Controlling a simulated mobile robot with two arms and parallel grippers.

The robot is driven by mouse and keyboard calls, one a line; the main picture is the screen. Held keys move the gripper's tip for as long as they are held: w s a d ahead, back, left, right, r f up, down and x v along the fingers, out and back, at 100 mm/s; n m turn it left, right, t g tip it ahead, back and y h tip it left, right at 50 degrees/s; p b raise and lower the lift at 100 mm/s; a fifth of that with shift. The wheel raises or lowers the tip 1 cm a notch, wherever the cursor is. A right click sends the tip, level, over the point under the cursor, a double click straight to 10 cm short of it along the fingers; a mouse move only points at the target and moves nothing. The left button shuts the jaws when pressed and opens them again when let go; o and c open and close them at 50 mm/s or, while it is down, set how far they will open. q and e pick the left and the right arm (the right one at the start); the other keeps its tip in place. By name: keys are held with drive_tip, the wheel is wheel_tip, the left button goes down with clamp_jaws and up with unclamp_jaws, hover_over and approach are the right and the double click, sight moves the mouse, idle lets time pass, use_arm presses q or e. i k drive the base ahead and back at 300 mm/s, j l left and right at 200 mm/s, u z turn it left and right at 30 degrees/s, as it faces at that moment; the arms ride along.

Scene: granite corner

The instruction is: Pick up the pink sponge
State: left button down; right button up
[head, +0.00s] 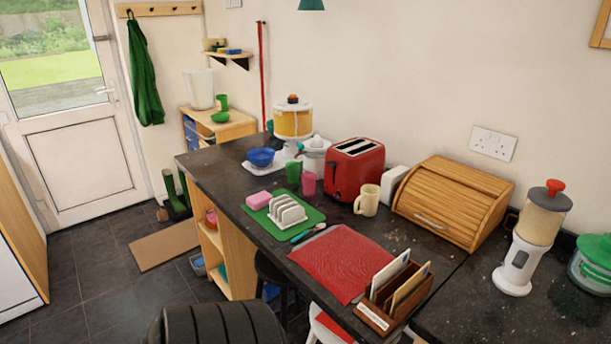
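The pink sponge (258,198) is a small block at the left end of the green mat (310,216) on the dark granite counter. It looks to lie on or over the mat's left corner. A white toast rack (287,212) stands on the mat just to the right of the sponge. Neither of my grippers is in the head view.
Behind the sponge are a blue bowl (261,157), a green cup (293,171) and a pink cup (309,184). A red toaster (355,169), cream mug (367,200) and red mat (341,262) are to the right. The counter's left edge is close to the sponge.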

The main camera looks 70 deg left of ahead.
sight(258, 201)
drive_tip(key=u, duration=2.45)
